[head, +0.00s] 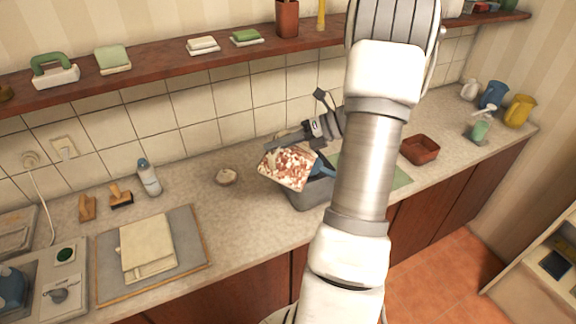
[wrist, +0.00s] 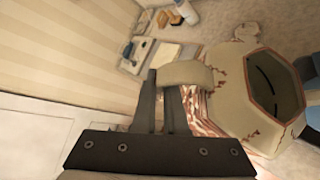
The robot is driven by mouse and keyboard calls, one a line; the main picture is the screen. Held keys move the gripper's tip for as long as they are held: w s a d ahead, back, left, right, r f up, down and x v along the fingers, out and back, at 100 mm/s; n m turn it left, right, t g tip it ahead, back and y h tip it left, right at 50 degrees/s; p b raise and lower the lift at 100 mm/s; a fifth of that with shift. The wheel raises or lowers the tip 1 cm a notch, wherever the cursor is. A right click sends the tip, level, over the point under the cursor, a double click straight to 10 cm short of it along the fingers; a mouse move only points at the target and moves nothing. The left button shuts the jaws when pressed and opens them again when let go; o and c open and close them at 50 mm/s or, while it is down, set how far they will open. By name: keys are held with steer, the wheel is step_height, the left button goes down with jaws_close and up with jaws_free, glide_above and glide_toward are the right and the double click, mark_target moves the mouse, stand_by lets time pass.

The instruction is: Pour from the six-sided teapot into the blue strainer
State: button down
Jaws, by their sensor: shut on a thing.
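The six-sided teapot (head: 287,168), cream with a red-brown pattern, is held tilted above the counter in the head view. In the wrist view its open six-sided mouth (wrist: 272,88) shows, without a lid. My gripper (head: 290,139) is shut on the teapot's handle; the dark fingers (wrist: 165,85) and the pale handle show in the wrist view. The blue strainer (head: 322,168) shows partly behind the teapot, at the grey basin (head: 312,195). The teapot hides part of both. The spout and any flow cannot be made out.
A green mat (head: 398,178) and a brown dish (head: 420,149) are to the right. A grey board with folded cloth (head: 146,248) lies left. My arm covers part of the counter.

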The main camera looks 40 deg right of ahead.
mark_target(284, 132)
steer(key=shift+r, duration=0.1)
steer(key=shift+w+d+r+m+y, duration=0.2)
steer(key=shift+d+r+m+y, duration=0.15)
steer(key=shift+d+r, duration=0.4)
stand_by(1.6)
steer(key=shift+w+d+r+m+y, duration=0.25)
steer(key=shift+d+r+y, duration=0.1)
steer(key=shift+d+r, duration=0.35)
stand_by(0.6)
stand_by(0.7)
steer(key=shift+w+d+r+m+y, duration=0.2)
steer(key=shift+d+r+m+y, duration=0.15)
steer(key=shift+d+r, duration=0.35)
steer(key=shift+d, duration=0.15)
stand_by(1.4)
